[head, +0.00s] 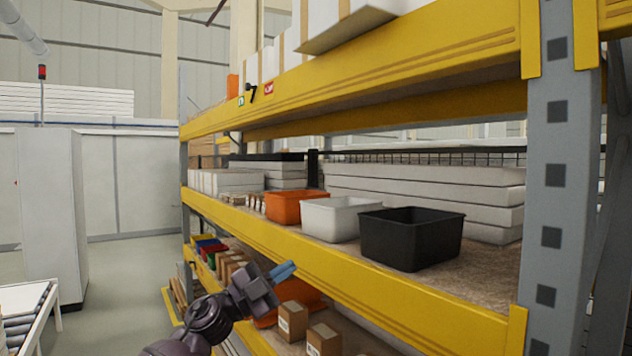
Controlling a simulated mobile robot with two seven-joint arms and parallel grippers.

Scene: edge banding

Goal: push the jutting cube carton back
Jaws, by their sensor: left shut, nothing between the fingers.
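Two small brown cube cartons stand on the lower shelf of the yellow rack: one carton (293,321) and, nearer me, another carton (324,341). Each has a pale label. The nearer one is partly cut off by the shelf beam and picture edge, and I cannot tell clearly which one juts out. Several more small brown cartons (232,266) stand farther along that shelf. My left gripper (283,271) is shut and empty, its blue fingers pointing right, in front of the rack above the two cartons and apart from them. My right gripper is out of view.
The middle shelf's yellow beam (350,280) runs just right of my left gripper. Above it stand an orange bin (296,205), a white bin (338,217) and a black bin (411,239). A grey upright (553,200) stands at right. A roller conveyor (25,315) is at lower left.

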